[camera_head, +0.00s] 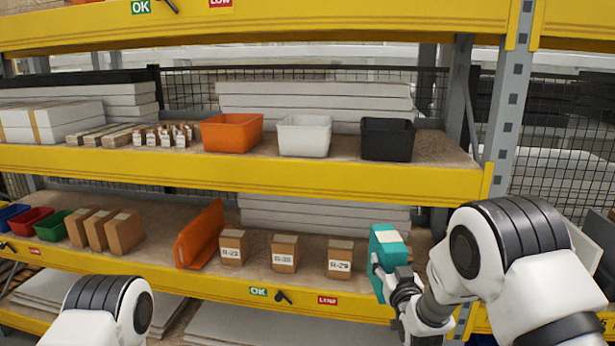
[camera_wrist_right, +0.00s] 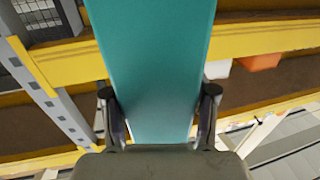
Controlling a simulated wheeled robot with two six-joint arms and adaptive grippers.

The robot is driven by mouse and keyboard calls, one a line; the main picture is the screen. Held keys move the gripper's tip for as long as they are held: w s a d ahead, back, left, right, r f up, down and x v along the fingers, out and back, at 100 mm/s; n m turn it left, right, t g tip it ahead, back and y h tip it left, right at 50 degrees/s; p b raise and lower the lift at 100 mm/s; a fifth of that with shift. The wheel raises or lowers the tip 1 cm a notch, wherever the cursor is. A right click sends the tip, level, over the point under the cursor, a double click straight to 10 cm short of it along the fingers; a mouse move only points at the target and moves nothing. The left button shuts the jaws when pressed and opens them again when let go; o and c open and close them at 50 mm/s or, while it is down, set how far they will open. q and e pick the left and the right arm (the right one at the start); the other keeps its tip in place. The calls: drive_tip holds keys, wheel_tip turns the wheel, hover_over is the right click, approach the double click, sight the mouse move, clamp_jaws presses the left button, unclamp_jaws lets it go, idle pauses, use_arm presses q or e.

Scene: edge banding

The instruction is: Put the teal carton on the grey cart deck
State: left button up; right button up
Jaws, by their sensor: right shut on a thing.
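The teal carton (camera_head: 388,248) is at the front edge of the lower shelf, right of the small labelled boxes, in the head view. My right gripper (camera_head: 392,284) is shut on it. In the right wrist view the carton (camera_wrist_right: 155,75) fills the middle, between the two fingers of the right gripper (camera_wrist_right: 160,120). Whether the carton still touches the shelf I cannot tell. My left arm shows at the lower left of the head view, but its gripper is out of frame. The grey cart deck is not clearly in view.
The lower shelf (camera_head: 160,262) holds labelled brown boxes (camera_head: 285,253), an orange divider (camera_head: 200,235) and small coloured bins. The upper shelf carries orange (camera_head: 231,133), white (camera_head: 304,136) and black (camera_head: 387,139) bins. A grey upright post (camera_head: 507,110) stands near my right arm.

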drive_tip(key=s+f+h+b, duration=0.1)
drive_tip(key=s+f+b, duration=0.1)
drive_tip(key=s+f, duration=1.2)
drive_tip(key=s, duration=0.5)
drive_tip(key=shift+s+d+f+m+b, duration=0.15)
drive_tip(key=shift+s+f+m+b, duration=0.2)
drive_tip(key=shift+b, duration=0.1)
drive_tip(key=shift+w+d, duration=0.1)
